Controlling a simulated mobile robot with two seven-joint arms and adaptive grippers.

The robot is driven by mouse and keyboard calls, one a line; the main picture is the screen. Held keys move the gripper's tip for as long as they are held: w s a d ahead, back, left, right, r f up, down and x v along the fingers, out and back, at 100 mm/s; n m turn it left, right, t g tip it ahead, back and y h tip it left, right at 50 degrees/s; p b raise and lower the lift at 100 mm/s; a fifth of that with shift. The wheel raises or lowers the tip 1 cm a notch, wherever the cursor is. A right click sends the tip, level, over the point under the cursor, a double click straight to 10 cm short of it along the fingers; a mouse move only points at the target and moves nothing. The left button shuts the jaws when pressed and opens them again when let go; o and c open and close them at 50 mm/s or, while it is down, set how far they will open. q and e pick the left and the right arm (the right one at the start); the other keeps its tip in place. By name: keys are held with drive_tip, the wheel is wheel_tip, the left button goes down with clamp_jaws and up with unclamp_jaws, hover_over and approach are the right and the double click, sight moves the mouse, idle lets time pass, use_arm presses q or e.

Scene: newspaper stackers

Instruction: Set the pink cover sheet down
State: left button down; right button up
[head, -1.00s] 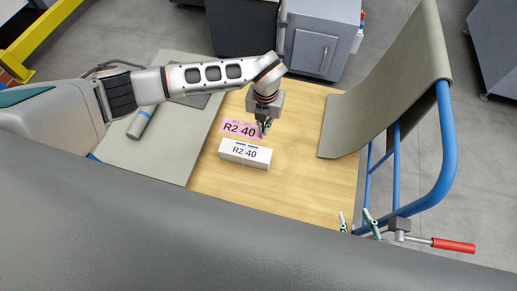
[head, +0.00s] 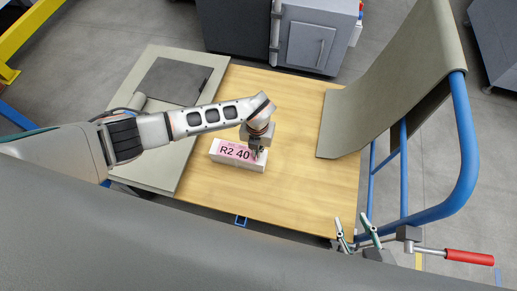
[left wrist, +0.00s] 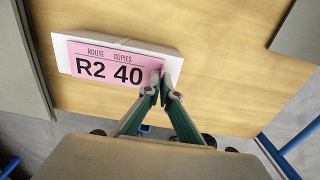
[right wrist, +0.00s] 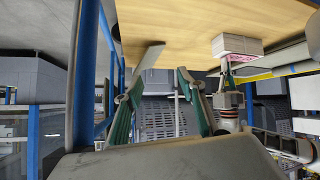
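The pink cover sheet (head: 236,151), printed "R2 40", lies over the top of the white bundle (head: 226,164). In the left wrist view the sheet (left wrist: 105,66) covers much of the bundle (left wrist: 60,50), whose white rim shows around it. My left gripper (head: 257,154) is at the sheet's right end; its fingertips (left wrist: 160,84) are close together on that edge. In the right wrist view the sheet (right wrist: 243,58) is right at the bundle's top face; whether it rests fully flat I cannot tell. My right gripper (head: 354,228) is open and empty at the table's front right corner (right wrist: 155,88).
The wooden table (head: 290,190) is clear right of the bundle. A curved grey chute (head: 390,85) on a blue frame (head: 464,150) stands at the right. A grey board with a dark mat (head: 175,82) lies at the left. A red-handled clamp (head: 468,257) sits at front right.

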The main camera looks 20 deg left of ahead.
use_arm(q)
drive_tip(key=shift+w, duration=0.1)
drive_tip(key=shift+f, duration=0.25)
drive_tip(key=c, duration=2.3)
unclamp_jaws()
use_arm(e)
drive_tip(key=shift+w+r, duration=0.4)
drive_tip(key=shift+w, duration=0.05)
use_arm(q)
drive_tip(key=shift+r, duration=0.1)
